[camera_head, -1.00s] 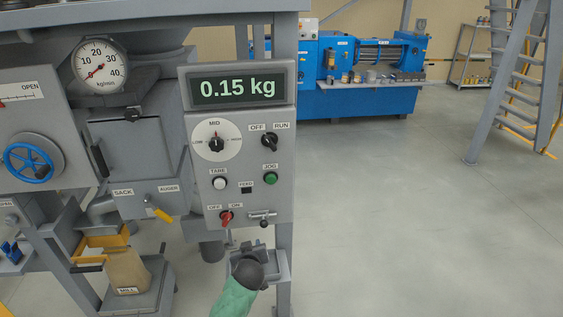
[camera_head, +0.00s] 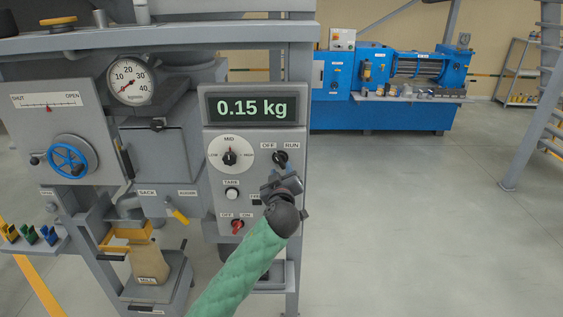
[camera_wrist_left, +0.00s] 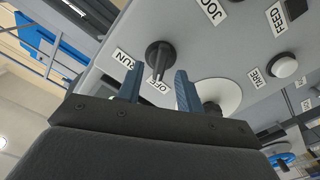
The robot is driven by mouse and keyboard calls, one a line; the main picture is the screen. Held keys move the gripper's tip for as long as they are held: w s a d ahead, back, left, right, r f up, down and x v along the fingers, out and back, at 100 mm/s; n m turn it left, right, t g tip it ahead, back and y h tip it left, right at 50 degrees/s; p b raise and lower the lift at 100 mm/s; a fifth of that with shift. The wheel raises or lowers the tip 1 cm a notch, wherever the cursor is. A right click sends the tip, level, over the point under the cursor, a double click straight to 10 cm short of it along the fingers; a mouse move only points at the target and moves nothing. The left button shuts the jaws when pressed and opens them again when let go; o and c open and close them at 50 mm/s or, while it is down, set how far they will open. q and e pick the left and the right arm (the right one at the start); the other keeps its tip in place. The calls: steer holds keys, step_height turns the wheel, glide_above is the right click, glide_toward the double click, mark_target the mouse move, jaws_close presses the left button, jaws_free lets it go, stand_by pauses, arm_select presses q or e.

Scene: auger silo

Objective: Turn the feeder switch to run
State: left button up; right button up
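The feeder switch (camera_head: 280,158) is a black rotary knob on the grey control panel (camera_head: 212,190), below the OFF and RUN labels. In the left wrist view the knob (camera_wrist_left: 158,58) has its handle pointing toward the OFF label. My left gripper (camera_head: 280,176) is just below the switch in the head view. In the wrist view its two blue fingers (camera_wrist_left: 160,88) are open, with the knob framed just beyond the gap between the tips. The fingers do not appear to touch it. My right gripper is not in view.
A display (camera_head: 252,107) reads 0.15 kg above the switch. A MID dial (camera_head: 230,158), a white TARE button (camera_head: 232,194) and a red OFF/ON switch (camera_head: 238,226) sit nearby on the panel. The floor right of the panel is clear.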

mark_target(281, 164)
arm_select(q)
steer(key=shift+w+a+p, duration=0.1)
steer(key=shift+w+p, duration=0.6)
steer(key=shift+w, duration=1)
steer(key=shift+c, duration=0.3)
jaws_close()
